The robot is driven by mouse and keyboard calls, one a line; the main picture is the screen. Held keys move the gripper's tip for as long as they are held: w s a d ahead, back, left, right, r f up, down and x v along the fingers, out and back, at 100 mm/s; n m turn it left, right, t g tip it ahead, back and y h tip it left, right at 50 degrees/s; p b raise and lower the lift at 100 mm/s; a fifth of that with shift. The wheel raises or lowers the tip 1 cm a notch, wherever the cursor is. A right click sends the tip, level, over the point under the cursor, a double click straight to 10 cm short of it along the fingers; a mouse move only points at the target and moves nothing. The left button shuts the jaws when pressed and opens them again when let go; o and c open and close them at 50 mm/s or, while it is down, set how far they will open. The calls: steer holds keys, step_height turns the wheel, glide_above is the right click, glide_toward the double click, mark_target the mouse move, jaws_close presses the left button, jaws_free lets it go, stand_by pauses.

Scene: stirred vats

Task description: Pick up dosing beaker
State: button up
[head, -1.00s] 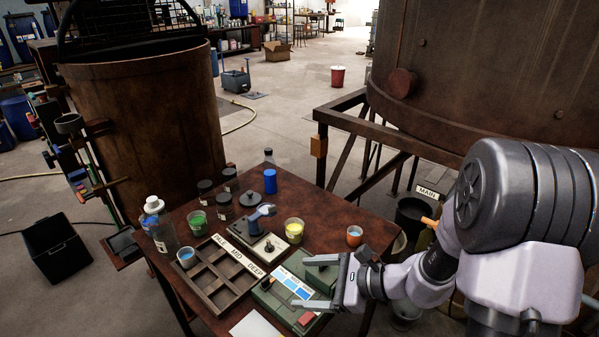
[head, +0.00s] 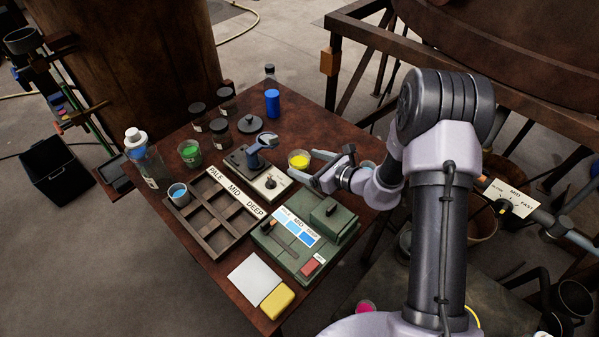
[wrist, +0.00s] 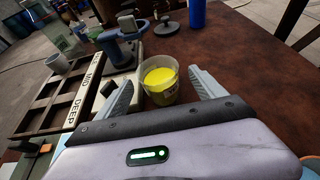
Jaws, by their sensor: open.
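A small clear beaker of yellow liquid (head: 299,160) stands upright on the brown table. No readable label marks it as the dosing beaker. My gripper (head: 304,163) is open and low over the table, its fingers pointing at this beaker. In the wrist view, the yellow beaker (wrist: 160,86) stands between the two spread fingers, with a gap visible on each side. Other small beakers are a green one (head: 190,153) at the left and a blue one (head: 179,194) in the tray corner. Another cup (head: 367,165) is partly hidden behind my gripper.
A compartment tray (head: 210,215) marked PALE, MID, DEEP lies left of a stand with a blue top (head: 262,146). A green device (head: 305,240) lies in front of the gripper. Dark jars (head: 219,133) and a blue cylinder (head: 272,103) stand behind. The table's right rear is clear.

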steer(key=x, duration=0.3)
steer(key=shift+w+a+f+b, duration=0.1)
steer(key=shift+a+f+b, duration=0.15)
steer(key=shift+b, duration=0.15)
steer(key=shift+d+r, duration=0.1)
steer(key=shift+c, duration=0.2)
steer(key=c, duration=1.6)
